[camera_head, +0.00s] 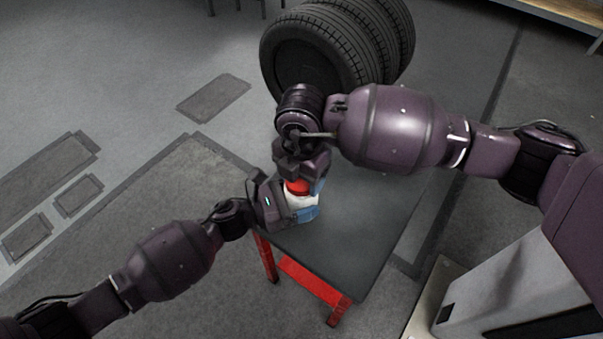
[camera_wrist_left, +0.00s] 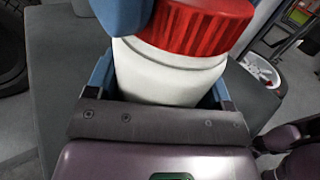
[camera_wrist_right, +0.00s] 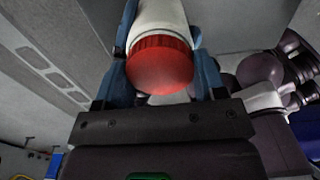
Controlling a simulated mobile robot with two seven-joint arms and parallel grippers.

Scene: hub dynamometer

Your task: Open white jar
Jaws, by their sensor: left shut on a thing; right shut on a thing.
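The white jar (camera_head: 303,202) with its red ribbed lid (camera_head: 297,187) is near the left edge of the dark table. My left gripper (camera_head: 288,211) comes in from the left and is shut around the white body, which also shows in the left wrist view (camera_wrist_left: 165,75). My right gripper (camera_head: 304,177) is above, shut on the red lid. In the right wrist view the lid (camera_wrist_right: 160,66) sits between blue fingers. The lid is on the jar; I see no gap between them. The grippers hide part of the jar in the head view.
The dark tabletop (camera_head: 350,230) on a red frame (camera_head: 312,277) is clear to the right of the jar. Several black tires (camera_head: 325,50) stand behind it. A bench edge (camera_head: 560,12) is at the far top right.

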